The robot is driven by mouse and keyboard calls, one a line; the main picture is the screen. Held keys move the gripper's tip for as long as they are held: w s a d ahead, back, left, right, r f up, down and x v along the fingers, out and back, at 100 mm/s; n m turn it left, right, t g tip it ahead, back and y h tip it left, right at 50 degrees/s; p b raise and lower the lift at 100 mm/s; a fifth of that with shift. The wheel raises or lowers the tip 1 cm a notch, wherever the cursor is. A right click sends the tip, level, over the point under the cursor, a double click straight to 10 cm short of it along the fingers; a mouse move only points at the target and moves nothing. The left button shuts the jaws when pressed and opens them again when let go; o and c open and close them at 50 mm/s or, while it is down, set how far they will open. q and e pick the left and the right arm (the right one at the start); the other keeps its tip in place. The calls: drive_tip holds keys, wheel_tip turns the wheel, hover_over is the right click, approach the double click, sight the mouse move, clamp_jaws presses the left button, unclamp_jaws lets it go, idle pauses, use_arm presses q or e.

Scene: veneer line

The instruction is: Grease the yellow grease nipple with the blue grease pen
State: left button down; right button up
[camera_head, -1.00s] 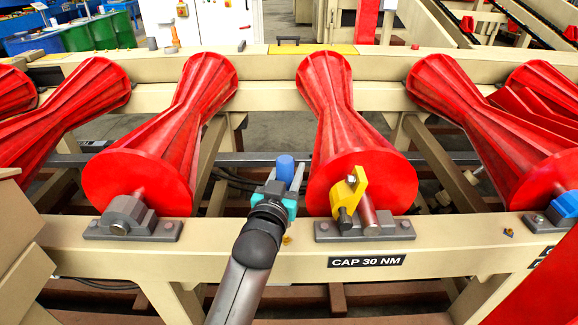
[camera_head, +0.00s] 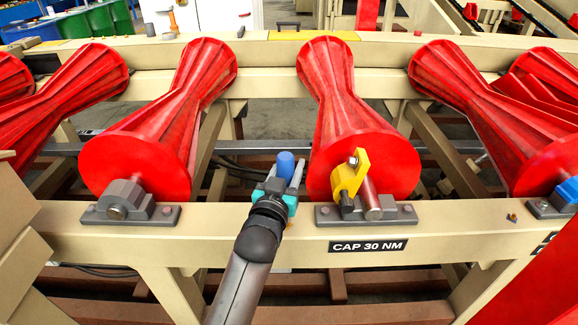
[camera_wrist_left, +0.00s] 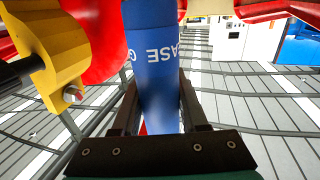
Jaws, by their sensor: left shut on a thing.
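The yellow grease nipple part (camera_head: 350,176) is a yellow bracket with a small metal tip, in front of the middle red roller. It also shows at the left of the left wrist view (camera_wrist_left: 62,52), its metal tip towards the pen. My left gripper (camera_head: 283,178) is shut on the blue grease pen (camera_head: 286,163). The pen stands roughly upright between the fingers, left of the yellow part and apart from it. In the left wrist view the pen (camera_wrist_left: 153,55) shows white lettering; its upper end is cut off by the frame. My right gripper is not in view.
Several red rollers (camera_head: 152,148) lie across the beige frame (camera_head: 200,236). Grey bearing blocks (camera_head: 130,205) sit on the front beam, and a blue one (camera_head: 555,203) at the right. A label (camera_head: 368,246) reads CAP 30 NM. A small brass-coloured piece (camera_head: 512,217) is on the beam at right.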

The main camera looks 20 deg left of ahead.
sight(289, 153)
use_arm(q)
drive_tip(key=shift+f+b, duration=0.8)
drive_tip(key=shift+f, duration=0.35)
idle(0.4)
drive_tip(key=shift+r+p, duration=0.55)
drive_tip(key=shift+p, duration=0.15)
drive_tip(key=shift+f+b, duration=0.4)
drive_tip(key=shift+f, duration=0.15)
idle(0.7)
drive_tip(key=shift+r, duration=0.1)
drive_tip(key=shift+r+p, duration=0.5)
drive_tip(key=shift+p, duration=0.15)
idle(0.3)
drive_tip(key=shift+r+p, duration=2.5)
drive_tip(key=shift+p, duration=0.2)
drive_tip(key=shift+f, duration=0.1)
